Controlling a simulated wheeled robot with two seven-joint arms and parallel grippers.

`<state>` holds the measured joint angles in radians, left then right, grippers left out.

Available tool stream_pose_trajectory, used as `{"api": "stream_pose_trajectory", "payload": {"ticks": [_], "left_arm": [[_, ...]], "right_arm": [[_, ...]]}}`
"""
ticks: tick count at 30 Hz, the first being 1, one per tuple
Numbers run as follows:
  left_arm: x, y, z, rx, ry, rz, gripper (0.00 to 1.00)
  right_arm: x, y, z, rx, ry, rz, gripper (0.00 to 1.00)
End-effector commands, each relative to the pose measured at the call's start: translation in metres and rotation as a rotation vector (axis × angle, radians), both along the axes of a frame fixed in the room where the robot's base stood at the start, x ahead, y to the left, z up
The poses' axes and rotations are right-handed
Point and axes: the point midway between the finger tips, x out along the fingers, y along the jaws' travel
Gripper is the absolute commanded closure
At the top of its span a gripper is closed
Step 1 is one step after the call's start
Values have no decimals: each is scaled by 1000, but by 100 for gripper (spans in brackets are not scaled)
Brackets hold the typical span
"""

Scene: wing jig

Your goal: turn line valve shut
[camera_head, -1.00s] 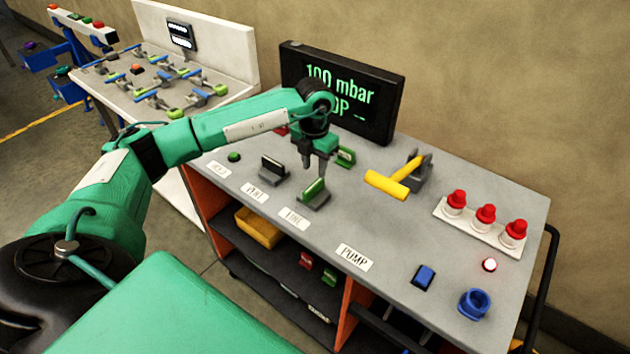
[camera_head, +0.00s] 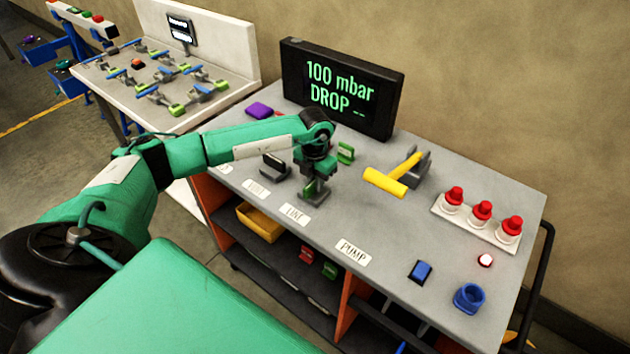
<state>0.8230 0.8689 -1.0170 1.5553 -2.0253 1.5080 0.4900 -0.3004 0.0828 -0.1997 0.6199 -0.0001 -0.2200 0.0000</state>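The line valve (camera_head: 314,195) is a grey base with a green handle behind the label LINE on the grey bench top (camera_head: 400,215). My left gripper (camera_head: 316,184) points down right over it, with its fingertips at the handle. The fingers hide most of the handle, so its angle is hard to tell. Whether the fingers are closed on it is also not clear. My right gripper is out of view.
A dark-handled valve (camera_head: 272,167) stands left of the line valve, and a green piece (camera_head: 345,152) behind it. A yellow-handled valve (camera_head: 388,180) stands to the right. A display (camera_head: 340,88) reads "100 mbar DROP --". Red-capped knobs (camera_head: 480,212) stand farther right.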

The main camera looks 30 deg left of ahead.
Motion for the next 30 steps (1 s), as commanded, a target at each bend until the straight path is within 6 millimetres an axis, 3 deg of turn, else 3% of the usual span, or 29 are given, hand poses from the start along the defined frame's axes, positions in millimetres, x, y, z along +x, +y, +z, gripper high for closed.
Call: {"api": "stream_pose_trajectory", "payload": {"ticks": [14,30], "left_arm": [[0,0,-3,1,0,-82,100],[0,-2,-4,2,-3,-545,100]], "right_arm": [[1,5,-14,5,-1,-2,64],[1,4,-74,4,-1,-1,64]]}}
